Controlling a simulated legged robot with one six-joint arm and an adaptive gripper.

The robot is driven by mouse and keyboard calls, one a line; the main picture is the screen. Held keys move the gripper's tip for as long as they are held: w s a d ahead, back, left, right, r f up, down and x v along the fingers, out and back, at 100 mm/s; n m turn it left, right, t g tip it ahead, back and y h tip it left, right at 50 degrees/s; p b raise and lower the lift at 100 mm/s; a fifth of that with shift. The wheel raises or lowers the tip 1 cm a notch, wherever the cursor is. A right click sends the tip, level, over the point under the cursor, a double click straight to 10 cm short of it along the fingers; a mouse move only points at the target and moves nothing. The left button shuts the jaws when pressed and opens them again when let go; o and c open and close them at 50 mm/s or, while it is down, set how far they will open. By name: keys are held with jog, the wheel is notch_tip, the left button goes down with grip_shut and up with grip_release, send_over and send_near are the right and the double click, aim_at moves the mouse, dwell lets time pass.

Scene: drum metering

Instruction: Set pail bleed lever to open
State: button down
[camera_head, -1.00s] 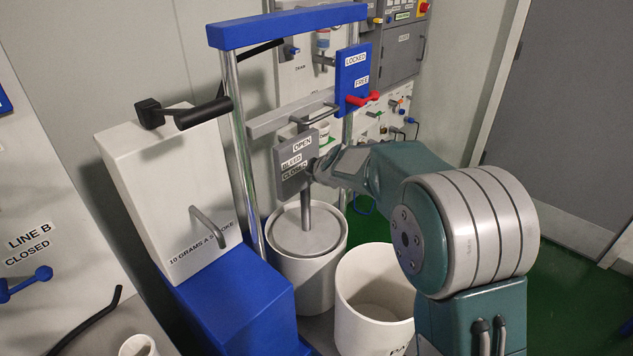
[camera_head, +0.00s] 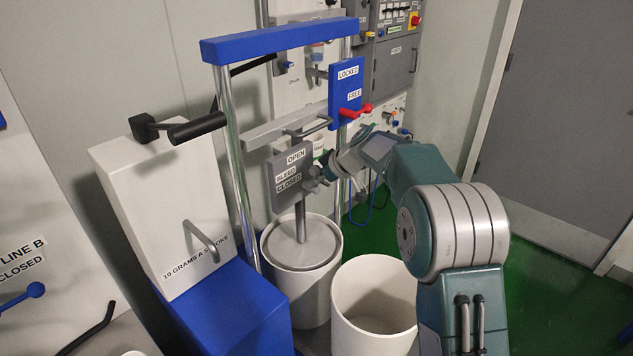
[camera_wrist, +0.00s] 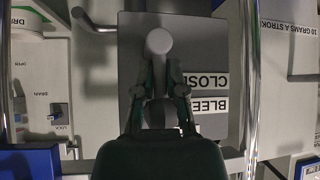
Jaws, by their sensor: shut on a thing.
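The grey bleed panel (camera_head: 290,180) carries the labels OPEN, BLEED and CLOSED from top to bottom. It stands over the grey lid of a white pail (camera_head: 300,275). In the wrist view the panel (camera_wrist: 215,125) appears upside down, with CLOSED and BLEED readable and OPEN hidden. My gripper (camera_head: 322,175) is at the panel's right side, near the CLOSED label. In the wrist view my gripper (camera_wrist: 159,85) is shut on the grey bleed lever, whose round end (camera_wrist: 159,41) shows beyond the fingers, beside CLOSED. The lever's pivot is hidden.
A red lever (camera_head: 355,111) sits on the blue LOCKED/FREE plate (camera_head: 346,85) above my wrist. Chrome posts and a blue crossbar (camera_head: 280,40) frame the panel. An open white pail (camera_head: 375,300) stands below my arm. A white hopper (camera_head: 165,210) is at left.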

jog(key=shift+w+a+r, duration=0.15)
jog(key=shift+a+r, duration=0.05)
jog(key=shift+r, duration=0.05)
dwell(0.3)
jog(key=c, duration=0.9)
grip_release()
jog(key=shift+o, duration=1.1)
jog(key=shift+a+f, duration=0.2)
jog(key=shift+d, duration=0.2)
jog(key=v, duration=1.1)
jog(key=shift+r, duration=0.25)
jog(key=shift+d, duration=0.15)
